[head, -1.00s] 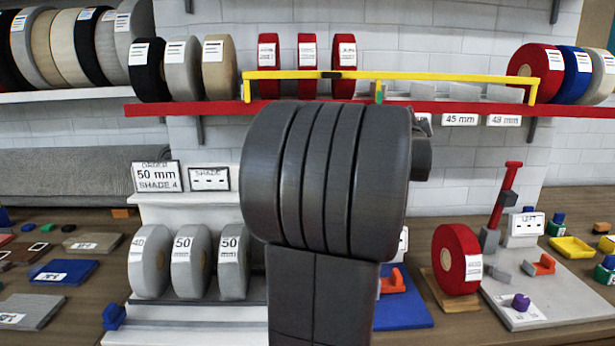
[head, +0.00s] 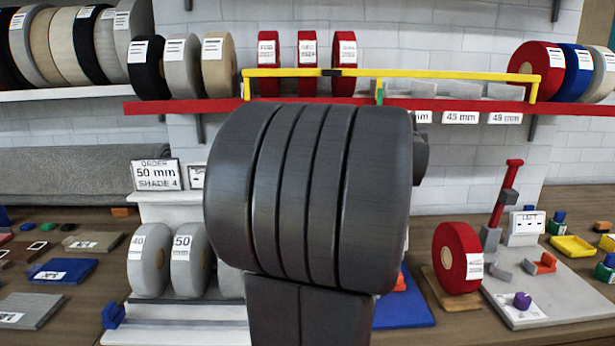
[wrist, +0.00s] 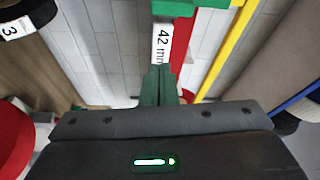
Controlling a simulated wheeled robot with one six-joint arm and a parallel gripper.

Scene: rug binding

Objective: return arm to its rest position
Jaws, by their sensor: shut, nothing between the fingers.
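My gripper (wrist: 160,85) shows in the wrist view with its green fingers shut together and nothing between them. It points toward a white "42 mm" label (wrist: 163,43) near the red shelf edge. In the head view my dark ribbed arm fills the middle and hides the gripper itself. The arm covers part of the grey roll stand and the blue mat behind it.
A red shelf (head: 180,108) with a yellow rail (head: 430,79) runs across behind the arm. Grey rolls (head: 148,260) stand at left on a white stand. A red roll (head: 457,258) and a grey board (head: 570,300) with a red-topped post (head: 506,190) are at right.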

